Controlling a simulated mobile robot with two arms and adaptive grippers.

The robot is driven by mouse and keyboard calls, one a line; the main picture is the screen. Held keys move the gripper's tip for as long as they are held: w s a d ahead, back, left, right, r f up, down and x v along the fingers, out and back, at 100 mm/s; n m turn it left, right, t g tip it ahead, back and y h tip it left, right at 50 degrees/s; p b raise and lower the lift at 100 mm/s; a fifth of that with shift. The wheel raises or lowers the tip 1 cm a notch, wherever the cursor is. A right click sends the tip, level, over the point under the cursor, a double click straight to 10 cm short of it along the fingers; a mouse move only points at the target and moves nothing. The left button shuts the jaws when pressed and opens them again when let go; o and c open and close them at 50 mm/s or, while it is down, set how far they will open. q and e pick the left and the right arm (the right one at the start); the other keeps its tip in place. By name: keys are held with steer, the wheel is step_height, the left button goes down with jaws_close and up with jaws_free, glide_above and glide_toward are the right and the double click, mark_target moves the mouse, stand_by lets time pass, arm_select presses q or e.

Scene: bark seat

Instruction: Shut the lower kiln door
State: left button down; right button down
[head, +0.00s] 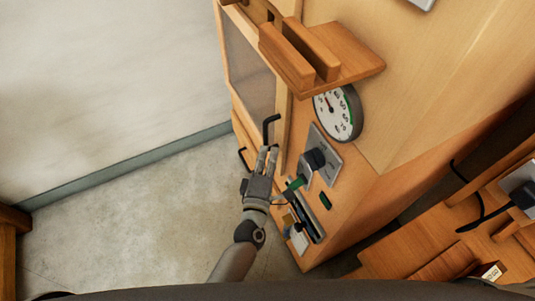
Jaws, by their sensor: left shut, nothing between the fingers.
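The kiln is a tall wooden cabinet (345,200) seen from above at a slant. On its left face is a framed door with a grey pane (248,65) and a black bar handle (270,126). Below it is a lower wooden door (239,128) with a smaller black handle (243,157). This lower door is partly hidden by my left gripper, and I cannot tell whether it stands ajar. My left gripper (267,154) is shut and empty, its fingertips just below the bar handle; contact is unclear. My right gripper is out of view.
A round gauge (337,113), a metal plate with a black knob (317,158) and a green-handled lever (296,184) sit right of my gripper. A wooden shelf (350,65) juts out above. Bare floor (130,220) lies left; wooden furniture (440,265) stands lower right.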

arm_select(q)
steer(key=v, duration=1.2)
steer(key=s+a+f+m+g, duration=0.3)
steer(key=f+m, duration=0.1)
steer(key=f, duration=0.6)
steer(key=s+a+f+m+g, duration=0.2)
steer(key=s+f+m+g, duration=0.15)
steer(key=f, duration=0.65)
steer(key=s+a+f+m+g, duration=0.3)
steer(key=f+m, duration=0.1)
steer(key=f, duration=0.6)
steer(key=s+a+f+m+g+y, duration=0.2)
steer(key=s+a+f, duration=0.4)
steer(key=s, duration=0.4)
steer(key=s+a+f+m+g+y, duration=0.2)
steer(key=s+a+f+m+g, duration=0.2)
steer(key=s+a+f, duration=0.3)
steer(key=s+a+g, duration=0.1)
steer(key=s, duration=0.2)
steer(key=shift+a+f, duration=0.25)
